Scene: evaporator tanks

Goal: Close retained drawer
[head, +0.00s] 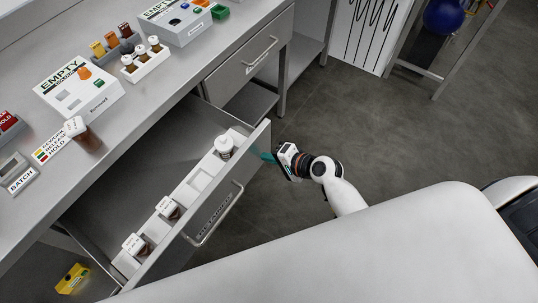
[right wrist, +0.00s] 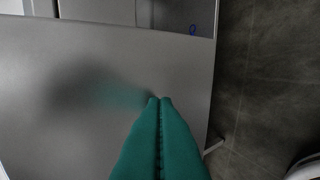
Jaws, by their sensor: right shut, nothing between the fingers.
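The retained drawer (head: 249,165) is pulled out from under the steel bench in the head view. Its front has a bar handle (head: 216,221) and a partly readable label. My right gripper (head: 267,157) is shut and empty at the right end of the drawer front. In the right wrist view its teal fingertips (right wrist: 160,100) are close to a grey panel (right wrist: 60,90); I cannot tell whether they touch. My left gripper is not in view.
A second drawer (head: 240,68) is shut to the right. The bench top carries a brown jar (head: 84,137), a white EMPTY box (head: 80,92), a small jar rack (head: 146,64) and signs. A yellow object (head: 72,279) is at the lower left. Grey floor (head: 400,135) is clear at right.

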